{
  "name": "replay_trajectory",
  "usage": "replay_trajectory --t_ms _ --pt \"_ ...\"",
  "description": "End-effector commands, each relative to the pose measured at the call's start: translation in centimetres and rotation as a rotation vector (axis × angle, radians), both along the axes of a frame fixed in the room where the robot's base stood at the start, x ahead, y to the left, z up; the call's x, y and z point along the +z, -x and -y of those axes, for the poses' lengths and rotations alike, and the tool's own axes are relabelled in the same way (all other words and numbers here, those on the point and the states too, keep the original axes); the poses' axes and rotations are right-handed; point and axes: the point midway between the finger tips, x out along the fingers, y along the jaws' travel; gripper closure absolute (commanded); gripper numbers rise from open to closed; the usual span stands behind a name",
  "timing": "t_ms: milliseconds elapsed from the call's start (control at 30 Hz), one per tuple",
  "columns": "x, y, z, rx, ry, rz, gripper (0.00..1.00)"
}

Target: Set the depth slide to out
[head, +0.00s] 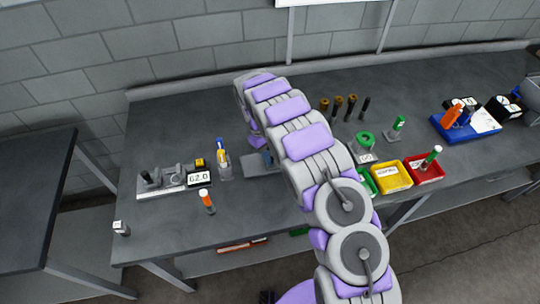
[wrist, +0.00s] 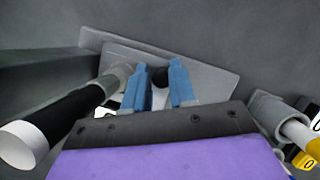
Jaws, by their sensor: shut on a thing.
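My gripper (wrist: 160,72) has two blue fingers closed around a small dark round knob (wrist: 158,76). The knob appears to belong to the depth slide on a grey metal base plate (wrist: 207,78). The fingers hide the knob's sides, and no in or out marking can be read. In the head view the base plate (head: 258,168) sits on the bench left of my arm, and my arm covers much of it. A black handle with a white end (wrist: 62,122) is left of the fingers in the wrist view, joined to a grey cylinder.
A grey holder with a yellow and blue tool (head: 223,160) stands left of the plate, near a display reading 62.0 (head: 199,179). An orange-topped tool (head: 206,200) stands in front. Yellow (head: 391,189) and red (head: 440,172) bins lie right of my arm.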

Motion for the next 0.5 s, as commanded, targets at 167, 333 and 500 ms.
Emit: replay_trajectory --t_ms 167,333,500 --pt "-0.17 -0.08 -0.20 0.001 0.010 0.003 1.00" --pt "0.02 -0.23 -0.23 0.001 0.009 0.009 1.00" --pt "0.18 -0.36 -0.23 0.002 0.007 0.014 1.00"
